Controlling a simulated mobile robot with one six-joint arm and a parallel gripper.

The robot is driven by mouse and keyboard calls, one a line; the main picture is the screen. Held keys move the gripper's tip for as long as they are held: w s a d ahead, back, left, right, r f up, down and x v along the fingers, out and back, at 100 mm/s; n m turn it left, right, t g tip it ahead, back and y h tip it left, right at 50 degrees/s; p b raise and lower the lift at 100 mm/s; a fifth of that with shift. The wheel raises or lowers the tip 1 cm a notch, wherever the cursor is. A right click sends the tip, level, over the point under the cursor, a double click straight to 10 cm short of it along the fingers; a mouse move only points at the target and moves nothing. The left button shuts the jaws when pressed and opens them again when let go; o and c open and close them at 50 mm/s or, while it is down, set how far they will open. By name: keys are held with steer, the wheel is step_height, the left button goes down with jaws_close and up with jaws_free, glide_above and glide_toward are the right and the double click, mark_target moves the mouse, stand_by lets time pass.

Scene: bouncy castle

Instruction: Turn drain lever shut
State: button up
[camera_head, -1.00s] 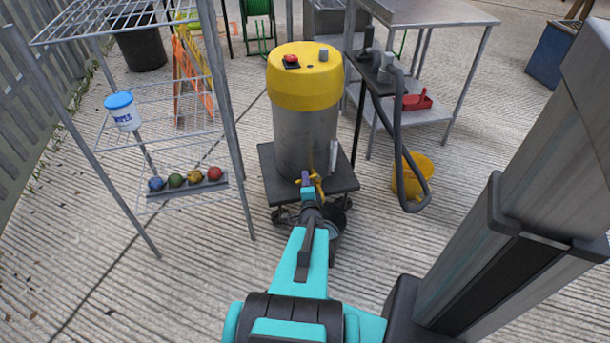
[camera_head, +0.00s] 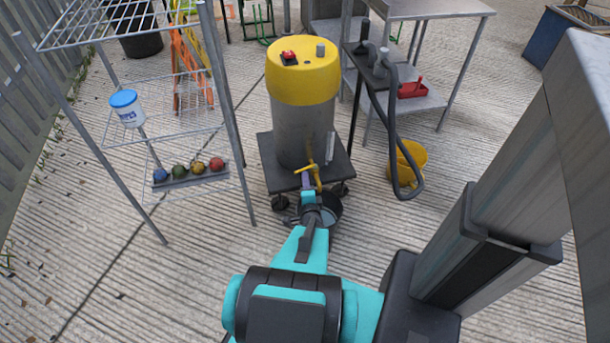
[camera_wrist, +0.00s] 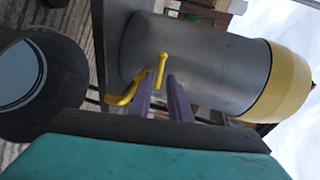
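A steel drum (camera_head: 300,135) with a yellow top stands upright on a dark wheeled base. A yellow drain tap (camera_head: 318,178) comes out low on its front. Its yellow lever (camera_head: 305,168) lies roughly sideways across the tap; it also shows in the wrist view (camera_wrist: 162,65). My gripper (camera_head: 307,182) is just in front of the tap. In the wrist view, its purple fingers (camera_wrist: 161,80) stand apart, with the lever's near end at the gap between the tips. I cannot tell whether they touch it.
A dark bucket (camera_head: 330,210) stands below the tap, partly hidden by my arm; it fills the left of the wrist view (camera_wrist: 40,100). A wire shelf (camera_head: 165,85) is on the left. A hose (camera_head: 393,130) and yellow bucket (camera_head: 410,160) are on the right.

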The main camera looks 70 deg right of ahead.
steer(key=shift+s+a+r, duration=0.15)
steer(key=shift+s+a, duration=0.05)
steer(key=shift+a, duration=0.2)
steer(key=shift+c, duration=0.3)
